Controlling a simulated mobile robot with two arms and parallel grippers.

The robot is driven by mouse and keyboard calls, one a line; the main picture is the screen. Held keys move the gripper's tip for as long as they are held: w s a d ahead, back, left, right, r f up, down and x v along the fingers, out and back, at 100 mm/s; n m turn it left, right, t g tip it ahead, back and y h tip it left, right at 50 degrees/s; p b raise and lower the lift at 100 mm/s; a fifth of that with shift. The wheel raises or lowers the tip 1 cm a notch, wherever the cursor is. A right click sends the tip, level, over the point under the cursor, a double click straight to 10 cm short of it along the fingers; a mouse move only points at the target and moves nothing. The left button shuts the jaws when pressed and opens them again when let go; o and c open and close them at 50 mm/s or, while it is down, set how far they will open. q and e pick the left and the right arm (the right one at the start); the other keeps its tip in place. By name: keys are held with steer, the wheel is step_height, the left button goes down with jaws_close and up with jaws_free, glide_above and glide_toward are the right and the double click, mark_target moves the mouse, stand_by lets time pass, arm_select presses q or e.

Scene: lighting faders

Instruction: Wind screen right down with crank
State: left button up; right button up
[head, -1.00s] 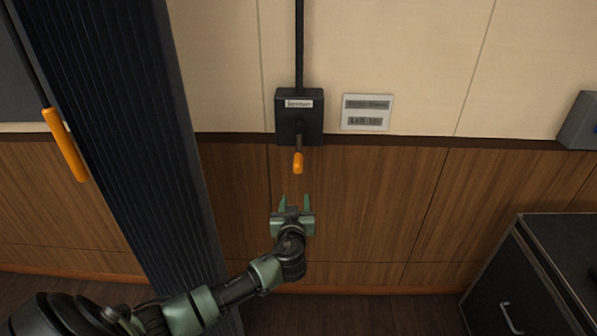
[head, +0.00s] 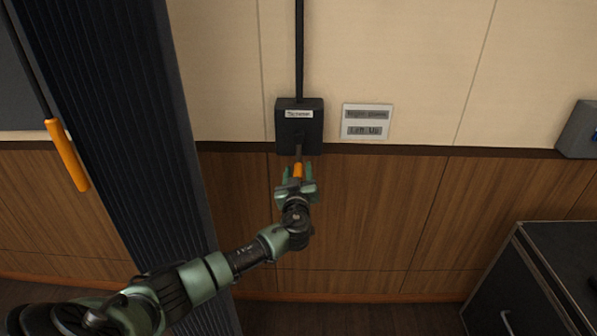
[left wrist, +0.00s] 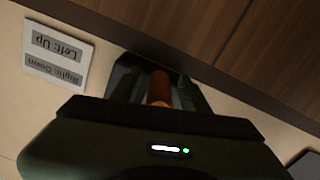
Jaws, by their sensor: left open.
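The crank box (head: 300,122) is a black box on the wall with a small label and a dark conduit above it. Its crank hangs down and ends in an orange handle (head: 299,170). My left gripper (head: 299,175) is at the handle with its green fingers open, one on each side. In the left wrist view the orange handle (left wrist: 160,88) stands between the fingers, its lower part hidden behind the gripper body. I cannot tell whether the fingers touch it. My right gripper is not in view. The screen itself is not identifiable here.
A sign (head: 366,121) beside the box has two lines, the lower reading "Left: Up"; in the wrist view the other reads "Right: Down". A dark ribbed column (head: 115,130) and another orange handle (head: 67,155) are at left. A black cabinet (head: 545,265) stands at lower right.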

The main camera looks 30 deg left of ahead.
arm_select(q)
steer(key=shift+c, duration=0.3)
jaws_close()
stand_by(1.1)
